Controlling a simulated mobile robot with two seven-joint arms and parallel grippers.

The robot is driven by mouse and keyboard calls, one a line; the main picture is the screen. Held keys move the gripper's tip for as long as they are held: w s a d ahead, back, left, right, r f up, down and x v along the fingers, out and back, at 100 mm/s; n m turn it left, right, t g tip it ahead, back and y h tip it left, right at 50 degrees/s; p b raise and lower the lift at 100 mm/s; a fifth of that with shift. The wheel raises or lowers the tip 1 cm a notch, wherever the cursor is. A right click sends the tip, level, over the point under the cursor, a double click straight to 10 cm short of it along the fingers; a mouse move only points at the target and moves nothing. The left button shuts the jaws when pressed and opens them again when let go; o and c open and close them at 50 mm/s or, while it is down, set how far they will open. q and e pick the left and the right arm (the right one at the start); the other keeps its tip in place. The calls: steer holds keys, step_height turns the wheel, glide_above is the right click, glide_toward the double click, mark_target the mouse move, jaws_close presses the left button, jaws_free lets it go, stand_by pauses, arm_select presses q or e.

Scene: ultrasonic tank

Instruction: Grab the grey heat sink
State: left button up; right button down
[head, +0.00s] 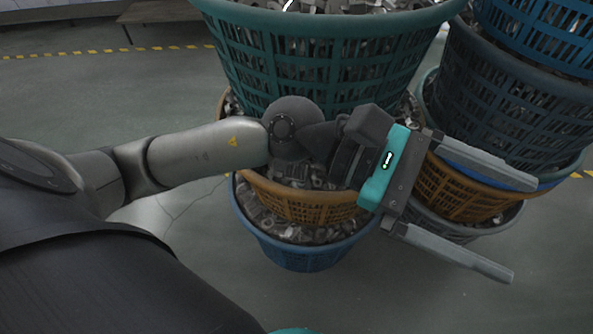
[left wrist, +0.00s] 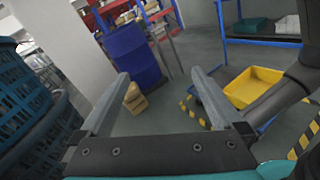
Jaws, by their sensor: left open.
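My left gripper (head: 522,230) is open, with its two grey fingers apart and nothing between them. It is held in front of the stacked baskets and points to the right. The left wrist view also shows its open fingers (left wrist: 160,76), with only floor and distant objects beyond them. Many small grey metal parts (head: 262,218) fill the baskets; I cannot tell a single grey heat sink among them. More grey parts show at the top of the green basket (head: 290,48). My left arm and gripper hide part of the lower baskets. My right gripper is not in view.
A brown basket (head: 305,210) and a blue basket (head: 300,258) stand below the green one. Another stack with a dark basket (head: 500,105) is at right. The left wrist view shows a blue drum (left wrist: 133,54) and a yellow bin (left wrist: 252,85). Floor at left is clear.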

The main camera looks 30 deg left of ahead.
arm_select(q)
steer(key=a+f+m+y, duration=0.4)
steer(key=f+m+y, duration=0.2)
steer(key=f, duration=0.3)
steer(key=m+t+y+b, duration=0.1)
steer(key=m+t+y, duration=0.3)
steer(key=y, duration=0.9)
glide_toward(296, 168)
steer(key=f+b, duration=0.1)
steer(key=f+m+b, duration=0.1)
steer(key=b, duration=0.1)
steer(key=shift+w+a+f+g, duration=0.1)
steer(key=shift+w+f+g, duration=0.05)
steer(key=shift+w+g, duration=0.25)
steer(key=shift+b+x, duration=0.6)
steer(key=shift+x, duration=0.5)
steer(key=shift+w+f+b, duration=0.7)
steer(key=shift+w+f, duration=0.1)
steer(key=shift+f, duration=0.35)
steer(key=shift+w+a+f, duration=0.2)
steer(key=shift+w+f, duration=0.05)
steer(key=shift+f, duration=0.3)
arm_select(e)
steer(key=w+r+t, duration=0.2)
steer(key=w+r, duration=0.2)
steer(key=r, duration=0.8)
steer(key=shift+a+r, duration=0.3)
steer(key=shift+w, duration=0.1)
